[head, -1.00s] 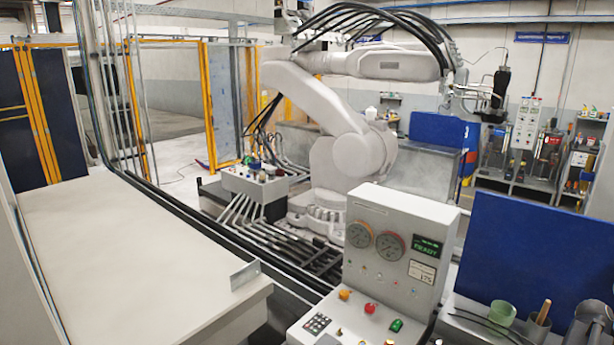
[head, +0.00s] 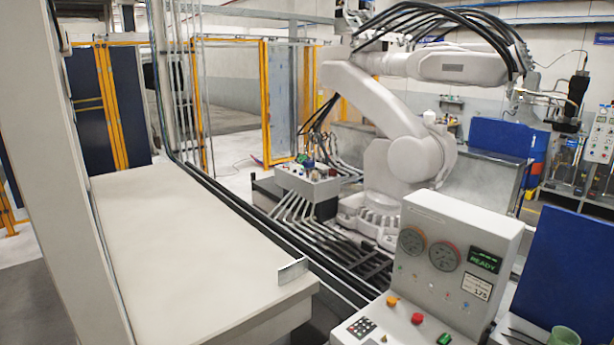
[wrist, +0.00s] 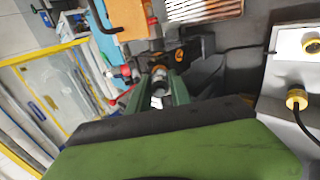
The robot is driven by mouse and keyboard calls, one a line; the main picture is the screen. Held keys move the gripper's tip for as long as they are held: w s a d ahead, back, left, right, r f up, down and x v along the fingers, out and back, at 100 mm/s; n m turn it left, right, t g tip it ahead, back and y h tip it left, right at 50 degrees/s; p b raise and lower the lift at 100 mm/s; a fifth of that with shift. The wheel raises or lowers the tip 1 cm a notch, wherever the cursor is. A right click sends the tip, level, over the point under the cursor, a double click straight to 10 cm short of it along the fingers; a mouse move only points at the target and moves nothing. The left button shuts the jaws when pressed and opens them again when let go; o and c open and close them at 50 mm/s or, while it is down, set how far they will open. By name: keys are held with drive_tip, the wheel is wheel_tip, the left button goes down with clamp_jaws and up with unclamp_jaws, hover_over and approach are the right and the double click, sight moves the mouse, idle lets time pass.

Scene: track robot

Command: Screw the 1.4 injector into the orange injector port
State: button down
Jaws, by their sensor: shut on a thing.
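In the wrist view my gripper (wrist: 159,86) has two green fingers closed around a small metallic cylindrical piece with a brass-coloured part (wrist: 160,78). The piece points away from the camera, and its lower end is hidden between the fingers. No 1.4 marking can be read on it. An orange flat part (wrist: 125,17) lies beyond the fingertips at the top; I cannot tell whether it belongs to the injector port. My gripper does not show in the head view.
In the wrist view a white box (wrist: 296,75) with yellow-ringed fittings and a black cable stands at right. In the head view a bare pale table (head: 190,245) stands left, a large white robot arm (head: 375,105) behind, and a control console (head: 455,240) at front right.

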drive_tip(key=m, duration=1.2)
drive_tip(key=m, duration=0.5)
drive_tip(key=shift+m, duration=0.3)
drive_tip(key=m, duration=0.5)
drive_tip(key=shift+m, duration=0.8)
